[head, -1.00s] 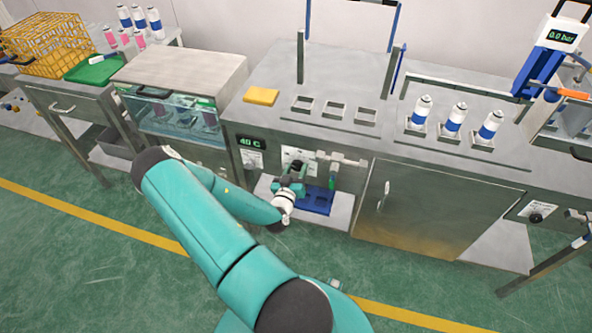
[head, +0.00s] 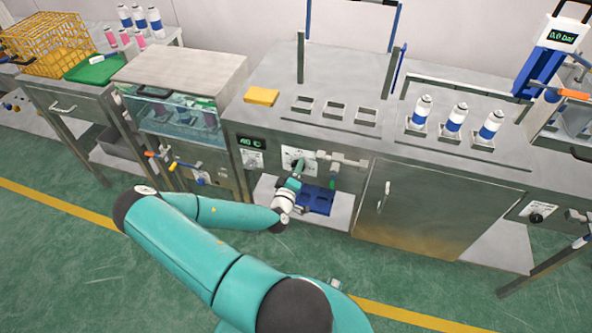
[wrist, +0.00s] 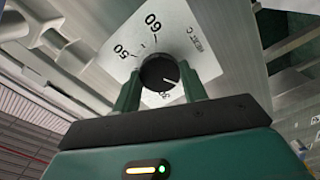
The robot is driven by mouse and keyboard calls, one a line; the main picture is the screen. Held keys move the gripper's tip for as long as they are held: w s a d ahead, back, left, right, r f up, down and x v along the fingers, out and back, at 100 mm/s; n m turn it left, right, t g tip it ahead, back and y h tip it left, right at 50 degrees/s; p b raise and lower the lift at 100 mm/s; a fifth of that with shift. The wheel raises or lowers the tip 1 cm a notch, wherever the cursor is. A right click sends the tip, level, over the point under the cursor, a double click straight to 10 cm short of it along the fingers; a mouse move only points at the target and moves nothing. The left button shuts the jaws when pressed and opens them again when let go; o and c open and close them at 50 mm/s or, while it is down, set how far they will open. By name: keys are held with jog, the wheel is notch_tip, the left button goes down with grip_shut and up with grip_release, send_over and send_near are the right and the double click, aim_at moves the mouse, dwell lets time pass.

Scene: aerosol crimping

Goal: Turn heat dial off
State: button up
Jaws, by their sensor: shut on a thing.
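The heat dial is a round black knob (wrist: 160,74) on a white plate (wrist: 150,30) marked with numbers such as 50 and 60. In the wrist view its white pointer line points to the lower right, towards a mark partly hidden by the finger. My gripper (wrist: 162,92) is shut on the knob, one green finger on each side. In the head view my gripper (head: 296,172) reaches the white dial plate (head: 292,157) on the bench front, and it hides the knob. A display (head: 252,142) left of the plate shows dim green characters that look like 40 C.
A valve with pipework (head: 342,160) sits just right of the dial. A blue tray (head: 316,200) lies on the low shelf below. Several blue-and-white cans (head: 455,118) stand on the bench top. A glass-fronted bath (head: 170,108) is at left.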

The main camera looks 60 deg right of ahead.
jog(key=shift+n, duration=0.5)
jog(key=o, duration=1)
jog(key=shift+c, duration=0.2)
jog(key=s+a, duration=0.2)
jog(key=a, duration=1.1)
jog(key=shift+a, duration=0.4)
jog(key=shift+f, duration=0.1)
